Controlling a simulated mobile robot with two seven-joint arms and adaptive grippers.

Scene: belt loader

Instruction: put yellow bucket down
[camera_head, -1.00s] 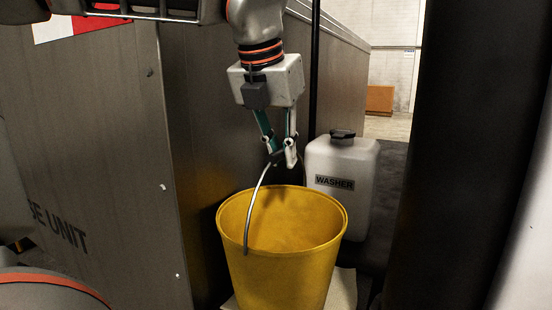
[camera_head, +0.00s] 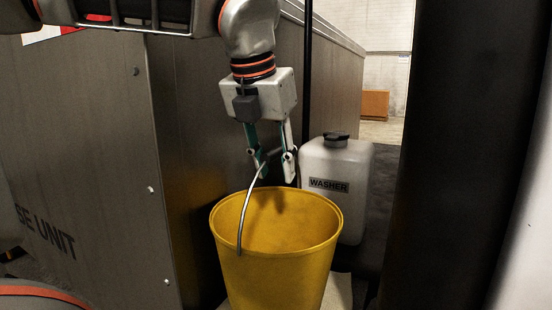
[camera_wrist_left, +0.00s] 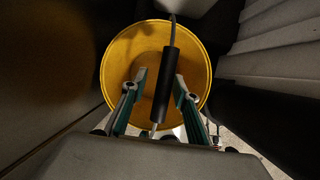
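The yellow bucket (camera_head: 272,275) stands upright, with its lower part cut off by the bottom of the head view. Its wire handle (camera_head: 245,212) stands up from the rim. In the left wrist view the bucket (camera_wrist_left: 132,48) is below the fingers, and the handle's black grip (camera_wrist_left: 165,85) lies between them. My left gripper (camera_head: 273,164) is above the bucket's rim. Its fingers are apart, with a gap on each side of the grip in the wrist view (camera_wrist_left: 158,85). My right gripper is not in view.
A white washer jug (camera_head: 338,195) stands close behind and right of the bucket. A tall metal cabinet (camera_head: 90,150) is close on the left. A dark column (camera_head: 450,150) fills the right side. A pale mat (camera_head: 340,290) shows beside the bucket's lower part.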

